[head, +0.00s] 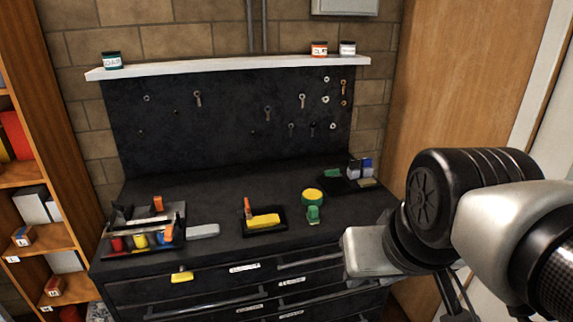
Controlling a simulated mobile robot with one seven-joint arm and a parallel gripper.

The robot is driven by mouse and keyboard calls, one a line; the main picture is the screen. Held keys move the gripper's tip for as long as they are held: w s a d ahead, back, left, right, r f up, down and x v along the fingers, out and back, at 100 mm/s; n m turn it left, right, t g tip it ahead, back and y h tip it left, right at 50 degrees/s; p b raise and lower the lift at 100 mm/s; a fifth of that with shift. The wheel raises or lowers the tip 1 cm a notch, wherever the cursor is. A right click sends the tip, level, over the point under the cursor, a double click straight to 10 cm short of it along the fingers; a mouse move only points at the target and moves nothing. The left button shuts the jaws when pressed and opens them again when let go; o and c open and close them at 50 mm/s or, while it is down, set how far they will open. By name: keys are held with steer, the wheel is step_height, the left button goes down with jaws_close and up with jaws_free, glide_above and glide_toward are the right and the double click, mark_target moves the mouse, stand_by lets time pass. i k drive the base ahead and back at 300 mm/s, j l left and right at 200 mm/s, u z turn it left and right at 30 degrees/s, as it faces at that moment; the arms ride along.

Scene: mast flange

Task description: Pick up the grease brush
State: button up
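I cannot single out the grease brush for certain. A small upright thing with an orange handle (248,208) stands at the left of a small black tray (284,229) in the middle of the bench top; it may be the brush. A yellow block (264,221) lies in that tray. My gripper (369,253) reaches in from the right, in front of the bench's right front edge, well apart from the tray. Its fingers cannot be made out, so its opening and any contents are unclear.
A caddy (143,232) with coloured items stands at the bench's left. A yellow roll (312,196), a green item (313,215) and a tray of small boxes (350,185) are at the right. A white shelf (230,67) runs above the pegboard. The bench centre behind the tray is clear.

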mark_target(313, 211)
steer(key=i+l, duration=0.1)
steer(key=i, duration=1.1)
steer(key=j+u, duration=0.05)
